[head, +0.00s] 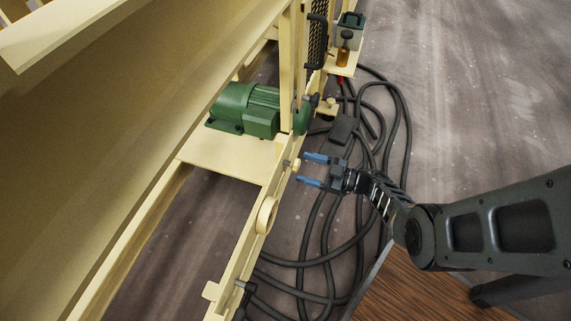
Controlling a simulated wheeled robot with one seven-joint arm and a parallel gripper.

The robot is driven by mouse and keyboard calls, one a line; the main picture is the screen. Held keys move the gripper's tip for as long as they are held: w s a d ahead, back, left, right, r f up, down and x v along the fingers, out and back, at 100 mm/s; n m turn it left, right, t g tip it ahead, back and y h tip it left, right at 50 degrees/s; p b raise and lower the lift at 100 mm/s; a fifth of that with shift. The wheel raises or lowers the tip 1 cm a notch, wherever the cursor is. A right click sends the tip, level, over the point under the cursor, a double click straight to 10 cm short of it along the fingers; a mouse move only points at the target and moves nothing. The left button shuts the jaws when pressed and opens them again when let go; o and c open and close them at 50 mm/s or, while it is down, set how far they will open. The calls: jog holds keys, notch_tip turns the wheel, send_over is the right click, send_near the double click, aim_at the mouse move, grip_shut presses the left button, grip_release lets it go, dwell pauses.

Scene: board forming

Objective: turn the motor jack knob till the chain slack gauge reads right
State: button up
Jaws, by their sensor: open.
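A green motor (250,108) sits on a cream plate (225,155) inside the machine frame. A small pale knob (293,164) stands out from the frame rail below the motor; I take it for the motor jack knob, but it is small. My gripper (302,168) has blue fingertips and is open. Its tips point left at this knob, just to its right, one above and one below its level; I cannot tell whether they touch it. A black mesh chain guard (318,38) stands above the motor's right end. I cannot make out the chain slack gauge or its reading.
Black cables (312,262) lie coiled on the floor under and beside my gripper. A cream round part (266,215) sits on the rail. An amber bottle-shaped part (343,55) is on a bracket at the top. A wooden top (420,300) is at the lower right. Floor is clear at the upper right.

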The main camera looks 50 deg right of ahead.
jog(key=b+x, duration=0.1)
jog(key=x, duration=0.5)
jog(key=shift+w, duration=0.15)
jog(key=c, duration=1)
jog(key=shift+n+b, duration=0.3)
jog(key=shift+a+f+n+b, duration=0.15)
jog(key=shift+n+b, duration=0.95)
jog(key=shift+n, duration=2.7)
jog(key=shift+a+f+n+b, duration=0.15)
jog(key=shift+n+b, duration=0.9)
jog(key=shift+n, duration=2.75)
jog(key=shift+d, duration=0.1)
